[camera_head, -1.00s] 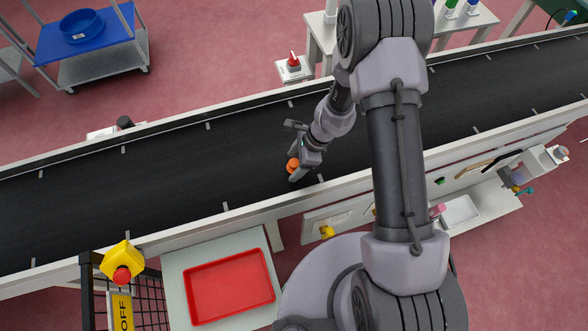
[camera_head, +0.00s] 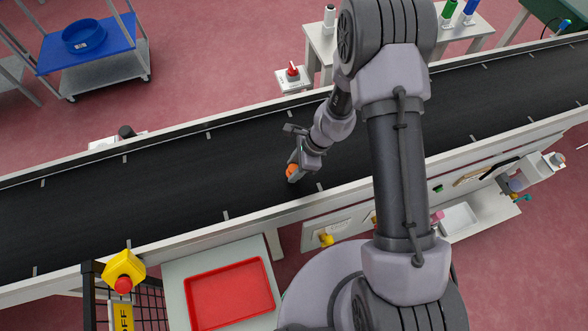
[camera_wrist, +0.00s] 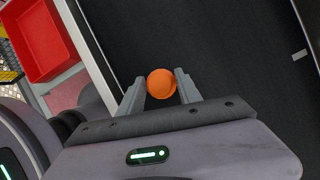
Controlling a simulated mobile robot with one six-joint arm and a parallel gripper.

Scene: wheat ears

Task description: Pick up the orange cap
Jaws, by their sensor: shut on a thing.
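The orange cap (camera_wrist: 161,83) is round and sits between the two fingertips of my gripper (camera_wrist: 160,88) in the wrist view. In the head view the orange cap (camera_head: 292,169) shows at the end of my gripper (camera_head: 294,171), over the black conveyor belt near its front edge. My gripper is shut on the cap, with a finger on each side. I cannot tell whether the cap touches the belt. The cap's underside is hidden.
The black belt (camera_head: 90,200) is otherwise bare around my gripper. A red tray (camera_head: 230,293) lies on a pale table in front of the belt. A yellow box with a red button (camera_head: 124,270) stands left of it. A red switch (camera_head: 292,73) is behind the belt.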

